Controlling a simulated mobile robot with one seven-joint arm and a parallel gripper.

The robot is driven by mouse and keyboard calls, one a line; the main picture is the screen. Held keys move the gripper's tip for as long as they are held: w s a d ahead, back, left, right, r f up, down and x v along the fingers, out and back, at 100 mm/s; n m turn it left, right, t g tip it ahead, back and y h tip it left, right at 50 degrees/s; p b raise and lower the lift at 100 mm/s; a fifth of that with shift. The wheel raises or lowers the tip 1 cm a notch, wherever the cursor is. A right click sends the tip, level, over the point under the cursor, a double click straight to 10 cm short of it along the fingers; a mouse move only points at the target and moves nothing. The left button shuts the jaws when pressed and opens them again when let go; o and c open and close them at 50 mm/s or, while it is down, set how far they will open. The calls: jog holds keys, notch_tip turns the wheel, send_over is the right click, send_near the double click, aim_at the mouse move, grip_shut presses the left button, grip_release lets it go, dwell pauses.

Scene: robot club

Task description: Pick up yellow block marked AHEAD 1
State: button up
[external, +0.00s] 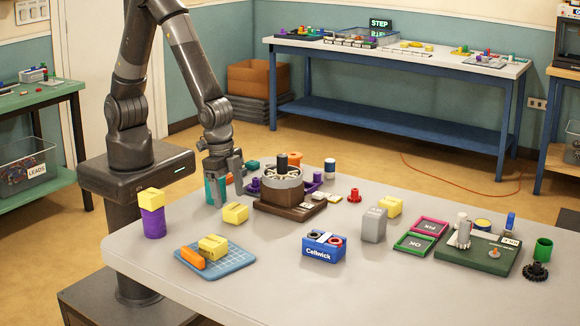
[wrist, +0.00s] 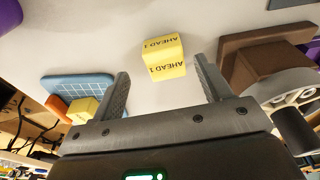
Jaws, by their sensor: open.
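The yellow block marked AHEAD 1 (wrist: 164,58) lies on the pale table, with the lettering showing on two of its faces in the wrist view. In the external view it appears to be the yellow block (external: 235,213) near the table's left part, where its lettering is too small to read. My gripper (external: 227,194) is open and empty, pointing down just behind and above this block. In the wrist view the block sits beyond and between the two spread fingers (wrist: 161,70), apart from both.
A brown-based motor model (external: 283,186) stands close to the right of the block. A blue grid mat (external: 233,265) with an orange piece and another yellow block lies in front. A purple cylinder (external: 153,223) topped by a yellow block stands left. Bare table surrounds the block's front right.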

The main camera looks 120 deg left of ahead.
aim_at(235, 207)
jog(key=f, duration=0.1)
jog(key=w+f, duration=0.1)
jog(key=f, duration=0.1)
jog(key=shift+w+a, duration=0.2)
jog(key=shift+a, duration=0.1)
jog(key=shift+w+f, duration=0.1)
jog(key=shift+f, duration=0.65)
jog(key=shift+c, duration=0.5)
jog(key=c, duration=1)
jog(key=shift+r, duration=0.1)
